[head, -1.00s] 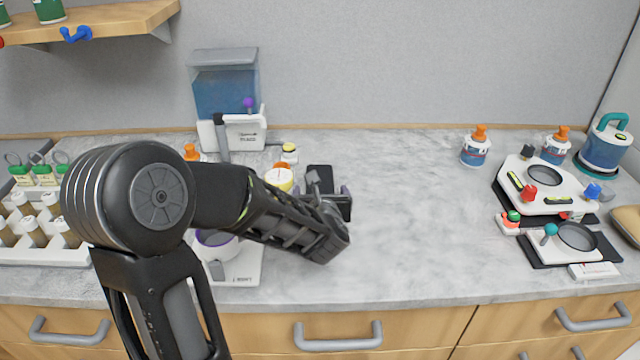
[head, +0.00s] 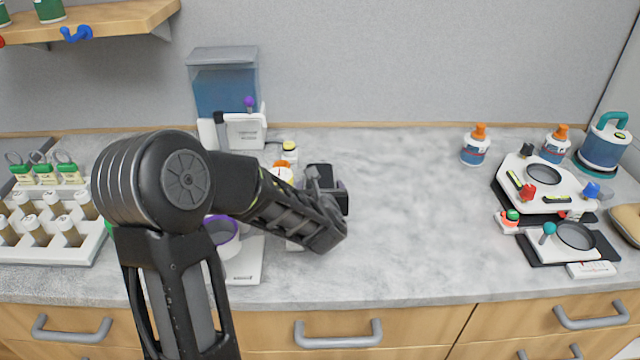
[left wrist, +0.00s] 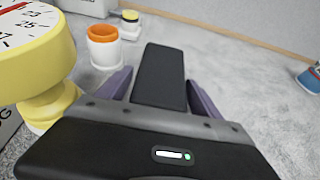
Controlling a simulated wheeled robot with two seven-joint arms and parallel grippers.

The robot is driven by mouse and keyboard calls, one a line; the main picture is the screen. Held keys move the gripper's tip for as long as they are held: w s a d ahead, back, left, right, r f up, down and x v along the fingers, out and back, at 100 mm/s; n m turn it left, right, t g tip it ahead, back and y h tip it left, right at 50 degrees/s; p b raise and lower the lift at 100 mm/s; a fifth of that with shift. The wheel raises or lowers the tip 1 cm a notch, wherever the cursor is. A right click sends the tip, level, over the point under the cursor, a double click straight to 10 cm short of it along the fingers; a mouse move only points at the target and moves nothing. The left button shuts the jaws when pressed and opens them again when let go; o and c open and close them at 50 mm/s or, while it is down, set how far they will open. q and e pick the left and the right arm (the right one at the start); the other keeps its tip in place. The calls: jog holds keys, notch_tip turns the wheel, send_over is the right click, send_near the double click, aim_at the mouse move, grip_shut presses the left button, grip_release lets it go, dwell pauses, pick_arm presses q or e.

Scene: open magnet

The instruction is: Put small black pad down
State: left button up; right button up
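The small black pad (left wrist: 159,75) shows in the left wrist view as a flat dark slab between the two purple-grey fingers of my left gripper (left wrist: 160,82). The fingers are spread about as wide as the pad, one along each side, and its far end reaches past them. I cannot tell whether they grip it. In the head view the left gripper (head: 328,195) is low over or at the counter's middle, beside the pad (head: 319,172). The arm hides part of the pad, and its contact with the counter is unclear. My right gripper is not in view.
A yellow-topped dial device (left wrist: 35,50) and an orange-rimmed white cup (left wrist: 103,46) stand close left of the left gripper. A white device with a blue tank (head: 225,95) stands behind. The marble counter (head: 410,220) is clear to the right, up to two white devices on black pads.

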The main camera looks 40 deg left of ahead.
aim_at(320, 183)
pick_arm(q)
jog(key=c, duration=1.3)
jog(key=shift+r, duration=0.1)
notch_tip(320, 183, up, 10)
jog(key=shift+f+p, duration=0.1)
jog(key=shift+p, duration=0.25)
